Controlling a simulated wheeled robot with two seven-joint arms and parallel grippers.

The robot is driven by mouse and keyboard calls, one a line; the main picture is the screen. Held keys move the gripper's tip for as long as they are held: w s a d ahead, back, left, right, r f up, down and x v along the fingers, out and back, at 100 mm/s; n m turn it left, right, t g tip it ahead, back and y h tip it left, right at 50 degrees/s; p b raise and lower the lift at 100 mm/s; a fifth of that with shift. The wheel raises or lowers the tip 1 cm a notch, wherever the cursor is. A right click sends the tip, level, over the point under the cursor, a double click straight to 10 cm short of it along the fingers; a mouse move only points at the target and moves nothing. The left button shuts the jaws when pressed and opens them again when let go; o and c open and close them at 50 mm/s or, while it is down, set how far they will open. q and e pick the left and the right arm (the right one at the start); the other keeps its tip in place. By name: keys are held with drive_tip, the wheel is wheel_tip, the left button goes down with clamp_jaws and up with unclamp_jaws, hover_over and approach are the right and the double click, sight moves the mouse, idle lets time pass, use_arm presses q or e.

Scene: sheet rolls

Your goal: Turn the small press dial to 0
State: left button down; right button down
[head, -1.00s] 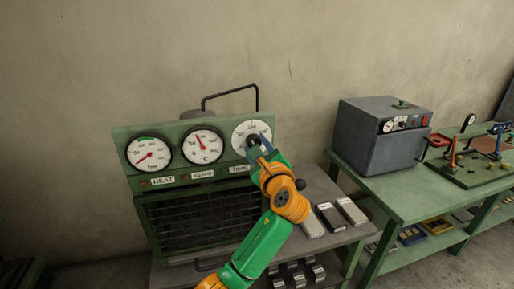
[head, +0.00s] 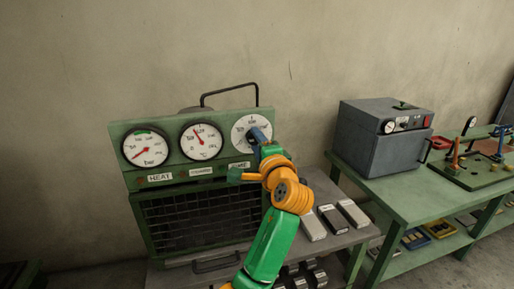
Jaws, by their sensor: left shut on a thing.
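The small press (head: 124,134) is a green machine with a sloped panel. A white dial (head: 240,128) sits at the right end of its panel. My left gripper (head: 256,134) is shut on the dial's knob, which its fingers mostly cover. The dial's lower right part is hidden behind the gripper, and its numbers are too small to read surely. Two round gauges with red needles, a left one (head: 147,148) and a middle one (head: 202,141), sit on the same panel. My right gripper does not show.
Labels including HEAT (head: 160,178) run below the gauges. Several grey blocks (head: 331,218) lie on the stand right of the press. A grey oven-like box (head: 370,140) stands on a green bench (head: 398,196) farther right. A black handle (head: 229,91) rises behind the panel.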

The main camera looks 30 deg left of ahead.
use_arm(q)
drive_tip(key=n+b, duration=0.2)
drive_tip(key=n, duration=0.2)
drive_tip(key=shift+r+n, duration=0.1)
drive_tip(key=shift+n, duration=0.6)
drive_tip(key=c, duration=0.8)
unclamp_jaws()
drive_tip(key=o, duration=0.4)
drive_tip(key=shift+w, duration=0.1)
drive_tip(key=shift+o, duration=0.2)
drive_tip(key=b+v, duration=0.3)
drive_tip(key=v, duration=0.4)
drive_tip(key=shift+b, duration=0.4)
